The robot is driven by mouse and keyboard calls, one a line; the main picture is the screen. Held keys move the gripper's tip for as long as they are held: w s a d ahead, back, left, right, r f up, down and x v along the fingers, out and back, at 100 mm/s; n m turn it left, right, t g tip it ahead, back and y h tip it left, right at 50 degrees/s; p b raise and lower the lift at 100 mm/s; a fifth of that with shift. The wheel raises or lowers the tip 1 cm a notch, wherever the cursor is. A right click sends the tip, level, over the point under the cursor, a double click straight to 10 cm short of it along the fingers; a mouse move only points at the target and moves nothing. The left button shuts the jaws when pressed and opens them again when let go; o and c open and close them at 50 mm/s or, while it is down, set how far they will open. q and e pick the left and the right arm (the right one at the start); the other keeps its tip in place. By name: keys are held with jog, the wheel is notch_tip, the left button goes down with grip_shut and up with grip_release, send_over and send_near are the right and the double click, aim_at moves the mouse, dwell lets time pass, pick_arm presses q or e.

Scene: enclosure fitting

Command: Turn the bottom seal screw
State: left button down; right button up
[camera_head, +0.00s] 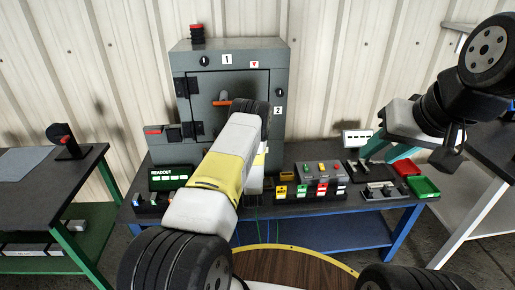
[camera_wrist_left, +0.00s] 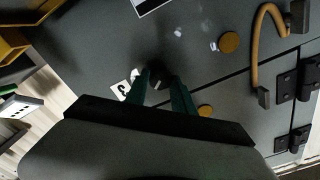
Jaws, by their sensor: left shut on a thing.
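The grey enclosure (camera_head: 230,50) stands at the back of the blue-framed bench in the head view. Its upper screws show beside labels 1 and 2. In the left wrist view, the dark round bottom seal screw (camera_wrist_left: 156,70) sits on the grey face beside the label 3 (camera_wrist_left: 121,91). My left gripper (camera_wrist_left: 160,82) has its two green fingers on either side of this screw and is shut on it. In the head view my left arm hides that gripper and the screw. My right gripper (camera_head: 386,155) is above the right of the bench, its teal fingers apart and empty.
A tan bent handle (camera_wrist_left: 262,50) and black hinges (camera_wrist_left: 284,86) are near my left gripper. On the bench are a readout box (camera_head: 172,178), a panel with coloured buttons (camera_head: 317,178), and red (camera_head: 406,167) and green (camera_head: 423,187) bins.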

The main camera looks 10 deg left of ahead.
dwell(0.4)
pick_arm(q)
jog(key=c, duration=1.1)
grip_release()
jog(key=shift+o, duration=0.2)
jog(key=shift+s, duration=0.1)
jog(key=v, duration=0.7)
jog(key=shift+s, duration=0.35)
jog(key=shift+d, duration=0.15)
